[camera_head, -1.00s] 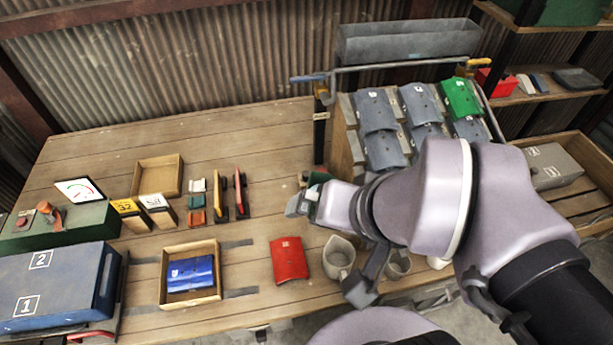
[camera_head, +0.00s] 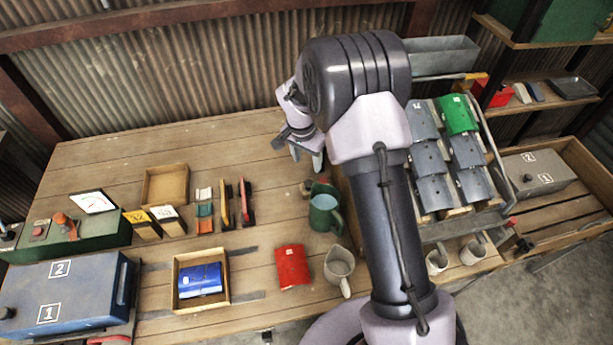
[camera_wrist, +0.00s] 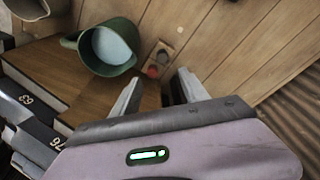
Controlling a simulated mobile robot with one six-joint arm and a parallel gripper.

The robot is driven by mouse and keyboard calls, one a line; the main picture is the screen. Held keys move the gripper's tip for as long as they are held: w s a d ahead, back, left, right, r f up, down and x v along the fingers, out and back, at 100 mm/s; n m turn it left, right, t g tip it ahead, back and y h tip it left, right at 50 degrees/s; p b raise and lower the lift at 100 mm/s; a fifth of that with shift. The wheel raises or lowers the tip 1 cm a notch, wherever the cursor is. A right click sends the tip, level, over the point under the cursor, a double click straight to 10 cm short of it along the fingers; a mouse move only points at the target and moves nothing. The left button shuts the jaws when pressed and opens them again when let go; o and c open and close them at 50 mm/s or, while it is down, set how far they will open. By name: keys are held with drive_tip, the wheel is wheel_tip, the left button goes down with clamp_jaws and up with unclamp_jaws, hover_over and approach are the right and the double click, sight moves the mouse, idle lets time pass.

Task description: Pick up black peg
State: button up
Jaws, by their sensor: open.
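A small wooden block (camera_wrist: 161,60) stands on the bench beside the green jug (camera_wrist: 108,46). In the wrist view a dark round end, which looks like the black peg (camera_wrist: 163,54), shows on it next to a red one (camera_wrist: 153,71). In the head view the block (camera_head: 307,187) is small, and I cannot make out the peg there. My gripper (camera_wrist: 159,78) is open and empty, its fingers pointing toward the block, which appears between and beyond the fingertips. In the head view my gripper (camera_head: 306,160) is above the bench, behind the green jug (camera_head: 325,213).
A cream jug (camera_head: 339,268) and a red piece (camera_head: 292,266) are in front. A rack of grey and green pieces (camera_head: 458,115) stands to the right, partly behind my arm. Numbered blocks (camera_wrist: 34,100) lie left of my fingers in the wrist view. Open bench lies behind the trays.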

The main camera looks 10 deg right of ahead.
drive_tip(key=b, duration=0.2)
hover_over(308, 183)
drive_tip(key=s, duration=0.1)
wheel_tip(308, 183, down, 8)
drive_tip(key=shift+f, duration=0.1)
drive_tip(key=f, duration=0.3)
drive_tip(key=w+f+b, duration=0.1)
drive_tip(key=f, duration=0.1)
drive_tip(key=shift+f, duration=0.2)
drive_tip(key=shift+r, duration=0.15)
drive_tip(key=shift+c, duration=0.6)
clamp_jaws()
